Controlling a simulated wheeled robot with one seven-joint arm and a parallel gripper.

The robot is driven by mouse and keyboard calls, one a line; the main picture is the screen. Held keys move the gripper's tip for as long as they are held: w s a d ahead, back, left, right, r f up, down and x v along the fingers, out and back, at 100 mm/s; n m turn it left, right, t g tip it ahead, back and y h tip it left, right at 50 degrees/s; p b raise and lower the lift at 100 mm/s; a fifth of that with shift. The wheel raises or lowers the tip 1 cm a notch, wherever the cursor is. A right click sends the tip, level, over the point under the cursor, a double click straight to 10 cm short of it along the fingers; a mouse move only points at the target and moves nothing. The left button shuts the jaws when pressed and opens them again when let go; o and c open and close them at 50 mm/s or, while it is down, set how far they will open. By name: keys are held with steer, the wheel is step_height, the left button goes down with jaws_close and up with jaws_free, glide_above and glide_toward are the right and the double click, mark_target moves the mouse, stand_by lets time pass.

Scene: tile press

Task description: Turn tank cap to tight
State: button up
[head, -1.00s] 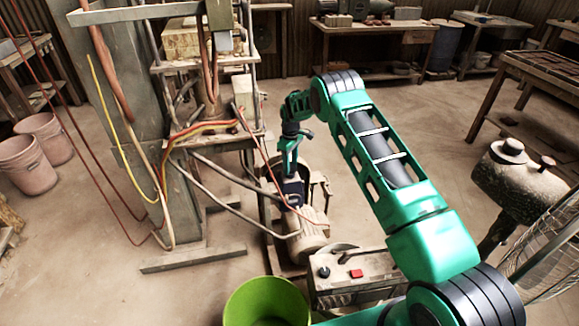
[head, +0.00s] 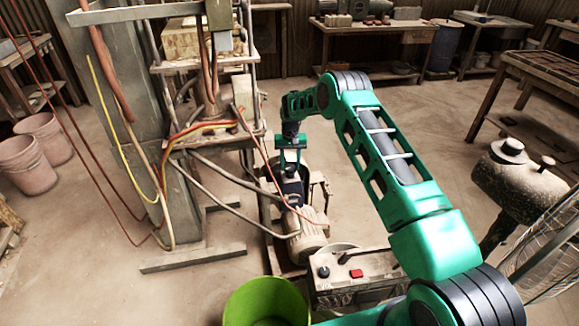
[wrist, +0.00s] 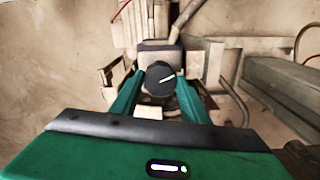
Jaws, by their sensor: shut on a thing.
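The tank cap (wrist: 159,78) is a dark round knob with a white line across its top. In the wrist view the line runs rightward and slightly up. My gripper (wrist: 160,84) has its two green fingers on either side of the cap and is shut on it. In the head view my gripper (head: 291,172) points down over the machine beside the press frame. There the cap is too small and covered to make out, and its threads are hidden in both views.
The press frame (head: 185,200) with hanging hoses stands just left of my gripper. A motor (head: 306,236), a control box (head: 365,278) with a red button and a lime-green bucket (head: 262,300) are in front. A fan (head: 545,255) stands at right. Open floor lies between.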

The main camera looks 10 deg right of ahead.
mark_target(290, 166)
steer(key=shift+w+r+m, duration=0.1)
steer(key=shift+m, duration=1)
steer(key=shift+w+r+m, duration=0.1)
steer(key=shift+m, duration=1)
steer(key=o, duration=0.8)
steer(key=shift+o, duration=1.3)
steer(key=shift+s+f, duration=0.1)
steer(key=shift+f, duration=0.05)
step_height(290, 166, up, 11)
steer(key=shift+f, duration=0.15)
